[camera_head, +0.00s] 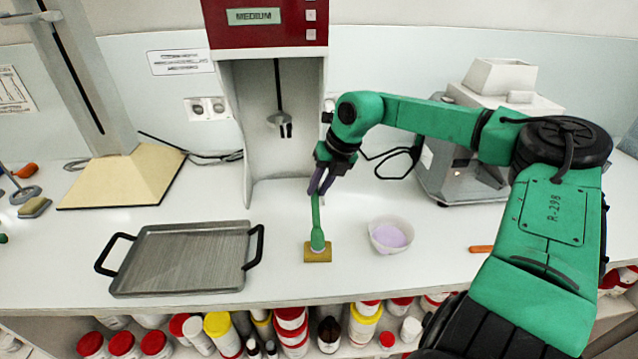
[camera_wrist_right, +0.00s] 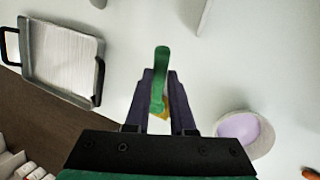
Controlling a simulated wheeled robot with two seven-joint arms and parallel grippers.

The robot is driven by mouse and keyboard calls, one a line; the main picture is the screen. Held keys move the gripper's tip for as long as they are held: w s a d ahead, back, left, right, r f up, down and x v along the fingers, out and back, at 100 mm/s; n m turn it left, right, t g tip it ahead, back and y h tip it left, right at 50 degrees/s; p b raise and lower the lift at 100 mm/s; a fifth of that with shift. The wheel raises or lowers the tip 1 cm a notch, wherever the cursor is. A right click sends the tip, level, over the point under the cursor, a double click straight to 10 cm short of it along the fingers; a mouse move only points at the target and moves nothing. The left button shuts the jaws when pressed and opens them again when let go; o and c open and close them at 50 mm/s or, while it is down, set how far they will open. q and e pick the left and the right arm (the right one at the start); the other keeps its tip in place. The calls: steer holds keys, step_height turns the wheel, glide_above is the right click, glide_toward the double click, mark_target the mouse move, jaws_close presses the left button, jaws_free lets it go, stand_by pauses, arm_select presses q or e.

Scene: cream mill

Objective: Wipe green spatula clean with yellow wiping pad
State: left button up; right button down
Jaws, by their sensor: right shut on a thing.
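The green spatula (camera_head: 317,231) is held upright by my right gripper (camera_head: 321,183), which is shut on its upper part. Its lower end is over the yellow wiping pad (camera_head: 317,256) on the counter and appears to touch it. In the right wrist view, the spatula (camera_wrist_right: 160,75) stands between the fingers of my right gripper (camera_wrist_right: 160,90). A small part of the pad (camera_wrist_right: 164,114) shows behind it there. My left gripper is not in view.
A grey tray with black handles (camera_head: 185,262) lies to the left. A white bowl with lilac contents (camera_head: 390,236) stands just right of the pad. The red-topped mixer (camera_head: 268,25) stands behind. An orange-handled item (camera_head: 481,249) lies farther right. Jars fill the shelf below.

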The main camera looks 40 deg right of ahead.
steer(key=shift+r+p, duration=1.85)
steer(key=shift+r, duration=1.2)
